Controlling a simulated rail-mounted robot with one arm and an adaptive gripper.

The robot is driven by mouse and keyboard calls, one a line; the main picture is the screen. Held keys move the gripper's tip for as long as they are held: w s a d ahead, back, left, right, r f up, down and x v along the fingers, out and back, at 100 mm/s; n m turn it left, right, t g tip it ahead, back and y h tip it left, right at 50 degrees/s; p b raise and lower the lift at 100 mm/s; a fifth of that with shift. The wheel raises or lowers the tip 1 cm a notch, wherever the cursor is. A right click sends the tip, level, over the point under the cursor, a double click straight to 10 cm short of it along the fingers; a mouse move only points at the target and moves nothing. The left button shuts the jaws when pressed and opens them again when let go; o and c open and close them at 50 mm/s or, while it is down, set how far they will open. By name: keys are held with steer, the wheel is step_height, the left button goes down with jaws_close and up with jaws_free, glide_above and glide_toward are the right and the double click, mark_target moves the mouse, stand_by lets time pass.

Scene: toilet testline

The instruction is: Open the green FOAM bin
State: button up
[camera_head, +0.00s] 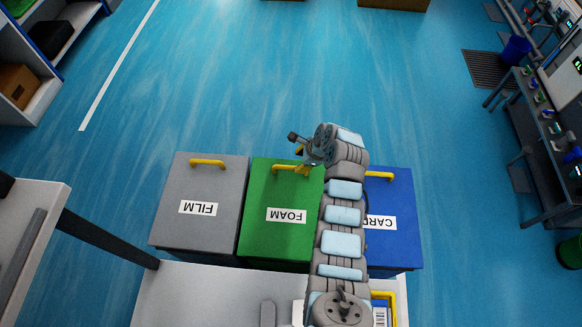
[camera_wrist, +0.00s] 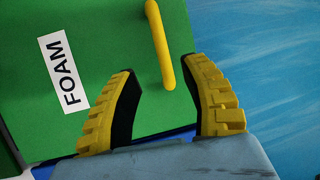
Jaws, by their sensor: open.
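The green FOAM bin (camera_head: 270,235) stands between the grey and blue bins, its lid shut and its label upside down in the head view. In the wrist view its green lid (camera_wrist: 95,25) fills the left side, with the FOAM label (camera_wrist: 63,72). Its yellow handle (camera_wrist: 160,45) ends at about the gap between my fingertips in the picture. My gripper (camera_wrist: 165,80) is open, with yellow-backed fingers and dark pads. In the head view my gripper (camera_head: 301,168) is over the lid's handle edge, at the handle's right part (camera_head: 283,168). I cannot tell whether the fingers touch the handle.
The grey FILM bin (camera_head: 203,235) stands on the left and the blue CARD bin (camera_head: 397,250) on the right, partly behind my arm. A pale table (camera_head: 200,295) lies at the bins' near side. A workbench (camera_head: 545,140) stands at the right.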

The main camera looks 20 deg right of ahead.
mark_target(291, 168)
steer(key=x, duration=0.3)
steer(key=shift+w+f+b, duration=0.15)
steer(key=shift+b, duration=0.2)
steer(key=shift+b+x, duration=1)
steer(key=shift+x, duration=1.55)
steer(key=shift+f, duration=0.1)
jaws_close()
